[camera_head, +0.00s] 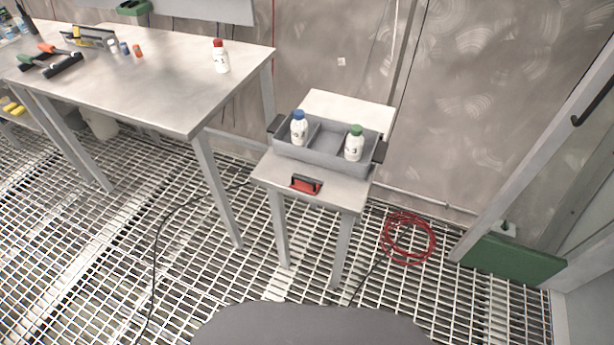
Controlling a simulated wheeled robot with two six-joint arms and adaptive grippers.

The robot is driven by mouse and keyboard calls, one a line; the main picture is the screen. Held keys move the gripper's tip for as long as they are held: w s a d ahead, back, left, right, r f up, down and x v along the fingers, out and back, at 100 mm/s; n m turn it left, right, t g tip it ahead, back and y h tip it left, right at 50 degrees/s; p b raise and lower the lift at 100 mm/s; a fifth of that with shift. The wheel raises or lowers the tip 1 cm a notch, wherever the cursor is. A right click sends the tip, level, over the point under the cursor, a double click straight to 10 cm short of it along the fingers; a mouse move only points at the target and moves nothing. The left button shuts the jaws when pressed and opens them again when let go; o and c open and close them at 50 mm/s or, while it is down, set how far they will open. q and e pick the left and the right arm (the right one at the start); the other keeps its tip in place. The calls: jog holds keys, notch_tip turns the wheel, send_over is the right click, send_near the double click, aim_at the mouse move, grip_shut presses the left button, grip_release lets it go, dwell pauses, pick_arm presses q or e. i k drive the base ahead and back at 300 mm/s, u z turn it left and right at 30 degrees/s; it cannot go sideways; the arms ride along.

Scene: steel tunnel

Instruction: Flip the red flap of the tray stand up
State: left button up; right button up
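The tray stand (335,190) is a small metal table right of centre. A red flap (306,185) with a dark handle-like edge sits at the front edge of its top; its exact angle is hard to tell. Behind it on the stand is a grey tray (325,141) with compartments and dark side handles. A white bottle with a blue cap (299,130) stands in the tray's left part. A white bottle with a green cap (354,145) stands in its right part. Neither of my grippers shows in the head view.
A larger steel table (165,85) at left holds a white bottle with a red cap (220,58) and several tools. A red coiled hose (408,238) lies on the grating right of the stand. A green panel (512,260) stands at the right. Grating before the stand is mostly clear.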

aim_at(302, 183)
jog(key=k, duration=0.5)
jog(key=u, duration=2.1)
jog(key=i, duration=1.6)
jog(key=z, duration=2.05)
